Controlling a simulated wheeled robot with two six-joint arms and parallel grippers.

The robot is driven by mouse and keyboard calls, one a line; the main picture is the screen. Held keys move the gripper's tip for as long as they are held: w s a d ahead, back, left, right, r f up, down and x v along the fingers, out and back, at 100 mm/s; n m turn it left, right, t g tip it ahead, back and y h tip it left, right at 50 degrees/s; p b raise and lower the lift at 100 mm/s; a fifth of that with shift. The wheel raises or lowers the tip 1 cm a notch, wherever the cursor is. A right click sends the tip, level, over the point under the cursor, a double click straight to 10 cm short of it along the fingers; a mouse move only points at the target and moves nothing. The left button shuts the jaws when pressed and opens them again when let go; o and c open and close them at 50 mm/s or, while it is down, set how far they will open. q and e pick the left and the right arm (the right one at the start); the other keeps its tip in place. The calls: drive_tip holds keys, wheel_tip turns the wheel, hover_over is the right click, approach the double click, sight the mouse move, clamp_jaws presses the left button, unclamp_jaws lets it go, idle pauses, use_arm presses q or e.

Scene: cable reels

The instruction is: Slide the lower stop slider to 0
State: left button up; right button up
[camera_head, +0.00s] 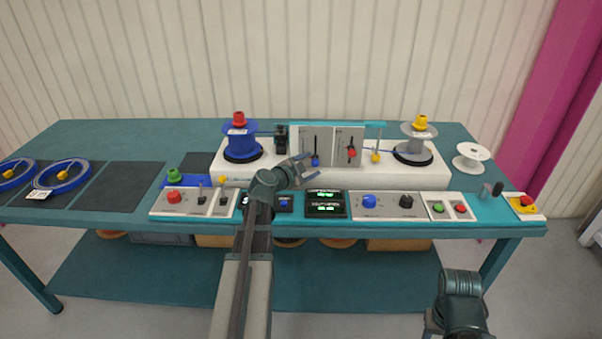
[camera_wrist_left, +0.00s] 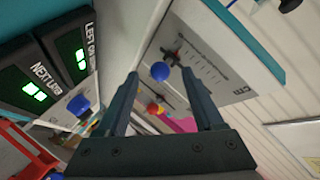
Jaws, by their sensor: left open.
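An upright panel (camera_head: 332,146) carries two sliders, one with a blue knob (camera_head: 315,162) and one with a red knob (camera_head: 351,153). I cannot read their labels, so I cannot tell which is the lower stop. My left gripper (camera_head: 308,169) is open and empty, just in front of the blue knob. In the left wrist view the blue knob (camera_wrist_left: 160,71) shows between the fingertips, near one end of its scale (camera_wrist_left: 205,65). The red knob (camera_wrist_left: 155,108) lies farther off, beyond the gap between the fingers. My right arm shows at the lower right; its fingers are not visible.
A blue reel (camera_head: 239,140) stands left of the panel and a grey reel (camera_head: 416,143) right of it. A white spool (camera_head: 472,156) stands at the right.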

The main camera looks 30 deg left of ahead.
use_arm(q)
drive_tip(key=shift+x, duration=0.95)
clamp_jaws()
